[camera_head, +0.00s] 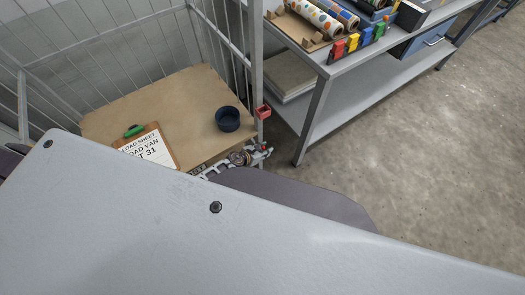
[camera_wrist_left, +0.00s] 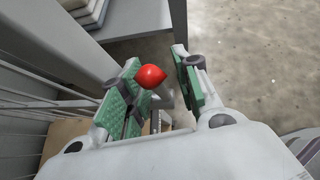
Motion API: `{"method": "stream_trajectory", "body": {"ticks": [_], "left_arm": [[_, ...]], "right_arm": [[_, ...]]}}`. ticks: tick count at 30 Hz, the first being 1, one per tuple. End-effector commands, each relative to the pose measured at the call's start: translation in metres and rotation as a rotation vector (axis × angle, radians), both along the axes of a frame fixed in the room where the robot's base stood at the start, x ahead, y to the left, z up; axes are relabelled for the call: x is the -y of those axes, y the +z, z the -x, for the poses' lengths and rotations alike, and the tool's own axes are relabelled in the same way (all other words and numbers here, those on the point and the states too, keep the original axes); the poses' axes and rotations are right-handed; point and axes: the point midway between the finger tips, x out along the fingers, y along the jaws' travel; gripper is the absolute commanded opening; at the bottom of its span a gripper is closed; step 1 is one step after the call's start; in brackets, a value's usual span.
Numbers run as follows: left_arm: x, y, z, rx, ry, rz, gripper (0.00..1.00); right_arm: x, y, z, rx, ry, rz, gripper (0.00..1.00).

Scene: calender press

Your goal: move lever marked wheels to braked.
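The lever's red knob (camera_wrist_left: 151,76) shows in the left wrist view, between the fingers of my left gripper (camera_wrist_left: 156,70) and closer to the left finger. The fingers, with green pads, are spread open; I cannot tell whether either touches the knob. My right gripper is not in view.
A clipboard (camera_head: 168,143) and a dark blue round pot (camera_head: 228,119) are on the trolley's brown base (camera_head: 180,95). A grey workbench (camera_head: 345,68) with rolls and coloured clips stands close behind. Floor at right is clear.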

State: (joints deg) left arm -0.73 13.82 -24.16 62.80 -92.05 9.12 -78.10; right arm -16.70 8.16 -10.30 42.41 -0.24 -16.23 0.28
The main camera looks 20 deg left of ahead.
Motion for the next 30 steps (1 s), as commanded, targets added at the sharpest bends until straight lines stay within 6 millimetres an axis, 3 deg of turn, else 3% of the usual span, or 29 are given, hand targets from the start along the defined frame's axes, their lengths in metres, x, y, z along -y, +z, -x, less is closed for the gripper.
{"method": "stream_trajectory", "body": {"ticks": [30], "left_arm": [[-0.012,0.015,0.020,0.000,0.000,-0.003,0.32]], "right_arm": [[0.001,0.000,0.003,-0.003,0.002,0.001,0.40]]}}
